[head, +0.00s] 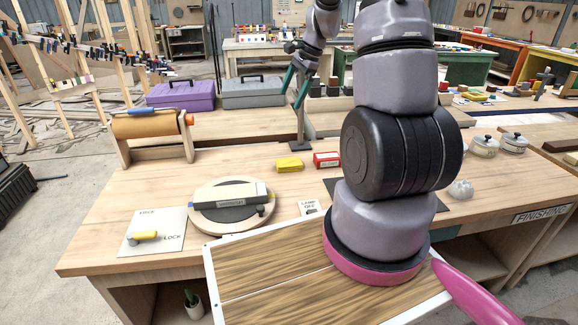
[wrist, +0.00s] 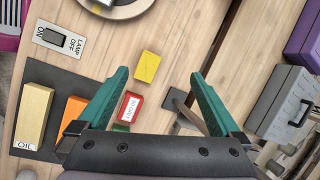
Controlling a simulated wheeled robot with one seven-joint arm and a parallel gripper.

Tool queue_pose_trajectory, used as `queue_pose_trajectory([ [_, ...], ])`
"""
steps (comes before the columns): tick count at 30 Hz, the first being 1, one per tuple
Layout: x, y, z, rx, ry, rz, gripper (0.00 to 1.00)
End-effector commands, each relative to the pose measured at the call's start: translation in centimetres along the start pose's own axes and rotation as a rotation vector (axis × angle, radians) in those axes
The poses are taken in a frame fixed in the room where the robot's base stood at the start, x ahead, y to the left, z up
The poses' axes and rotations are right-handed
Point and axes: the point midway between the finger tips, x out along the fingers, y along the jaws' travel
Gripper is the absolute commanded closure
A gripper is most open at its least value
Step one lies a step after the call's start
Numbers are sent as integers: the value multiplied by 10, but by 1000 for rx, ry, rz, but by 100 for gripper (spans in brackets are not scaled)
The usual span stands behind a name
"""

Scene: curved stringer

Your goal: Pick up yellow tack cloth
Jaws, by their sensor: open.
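The yellow tack cloth (head: 289,164) is a small yellow block-like bundle lying on the wooden bench top. It also shows in the wrist view (wrist: 146,67), between and just beyond my two fingertips, nearer the left one. My gripper (wrist: 158,76) has teal fingers spread wide with nothing between them. In the head view my gripper (head: 293,97) hangs above the bench, beyond and higher than the cloth, and apart from it. The cloth is fully visible in both views.
A red labelled box (head: 326,159) lies close to the right of the cloth. A thin post (head: 299,120) stands behind it. A round turntable (head: 233,218) with a block is at front left. Purple (head: 181,96) and grey (head: 254,92) toolboxes stand behind. Bench left of the cloth is clear.

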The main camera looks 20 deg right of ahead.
Motion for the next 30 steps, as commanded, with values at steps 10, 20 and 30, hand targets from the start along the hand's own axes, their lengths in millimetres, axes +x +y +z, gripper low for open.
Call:
queue_pose_trajectory([
  [10, 125, 18, -91, 352, -41, 100, 0],
  [20, 174, 28, -101, 406, -46, 115, 0],
  [30, 203, 29, -98, 403, -45, 112, 0],
])
